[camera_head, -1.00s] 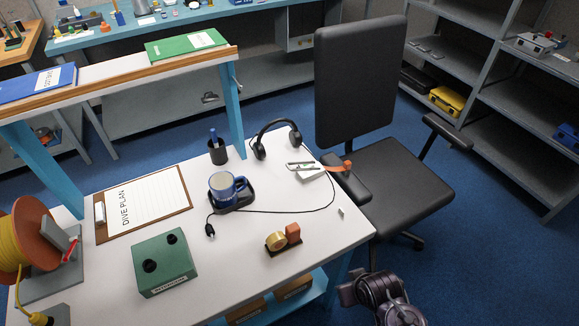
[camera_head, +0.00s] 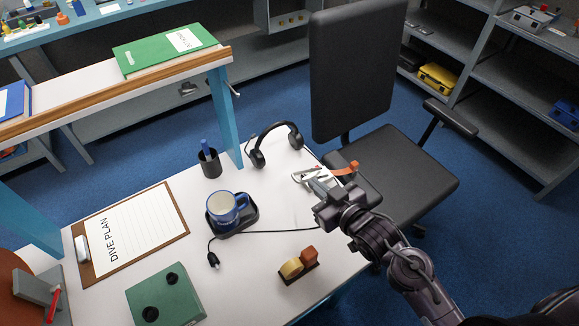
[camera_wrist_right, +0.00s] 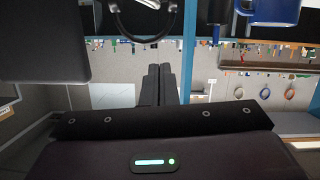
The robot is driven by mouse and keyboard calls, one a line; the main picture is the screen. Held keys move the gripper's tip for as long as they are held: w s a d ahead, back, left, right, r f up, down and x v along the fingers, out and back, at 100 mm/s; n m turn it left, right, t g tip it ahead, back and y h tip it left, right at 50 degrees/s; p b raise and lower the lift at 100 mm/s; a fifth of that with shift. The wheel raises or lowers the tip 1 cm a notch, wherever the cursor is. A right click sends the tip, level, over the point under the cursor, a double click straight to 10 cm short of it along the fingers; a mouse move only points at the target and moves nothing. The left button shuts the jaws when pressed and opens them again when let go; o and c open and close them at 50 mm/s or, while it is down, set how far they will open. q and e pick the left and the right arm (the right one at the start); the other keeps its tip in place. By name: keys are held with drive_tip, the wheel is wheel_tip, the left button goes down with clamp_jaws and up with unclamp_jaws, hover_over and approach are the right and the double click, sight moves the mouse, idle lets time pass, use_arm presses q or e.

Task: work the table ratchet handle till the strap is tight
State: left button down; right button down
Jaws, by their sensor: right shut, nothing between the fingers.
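The table ratchet (camera_head: 303,176) is a small silver and white device near the right edge of the white table. An orange strap (camera_head: 346,168) runs from it to the right, over the table edge toward the chair's armrest. My right gripper (camera_head: 319,184) is shut and empty beside the ratchet, its fingers overlapping it in the head view. They hide part of the ratchet, and I cannot tell if they touch it. In the right wrist view the closed fingers (camera_wrist_right: 159,84) show, but I cannot make out the ratchet there. My left gripper is not in view.
Black headphones (camera_head: 275,143) lie behind the ratchet. A blue mug (camera_head: 226,208) stands on a dark tray, with a black cable in front. A black chair (camera_head: 405,172) stands close to the table's right side.

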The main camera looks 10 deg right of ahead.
drive_tip(key=w+a+f+p, duration=0.2)
drive_tip(key=w+f, duration=0.4)
drive_tip(key=w, duration=0.2)
drive_tip(key=shift+a+f, duration=0.2)
drive_tip(key=shift+a, duration=0.05)
drive_tip(key=shift+s, duration=0.1)
drive_tip(key=shift+s+a+f+n+b, duration=0.1)
drive_tip(key=shift+a+f+n+b, duration=0.1)
drive_tip(key=shift+f, duration=0.25)
drive_tip(key=shift+s+a+f+n+b, duration=0.1)
drive_tip(key=shift+a+f+n+b, duration=0.1)
drive_tip(key=shift+f, duration=0.2)
drive_tip(key=shift+a+f, duration=0.25)
drive_tip(key=shift+f, duration=0.15)
drive_tip(key=shift+r, duration=0.2)
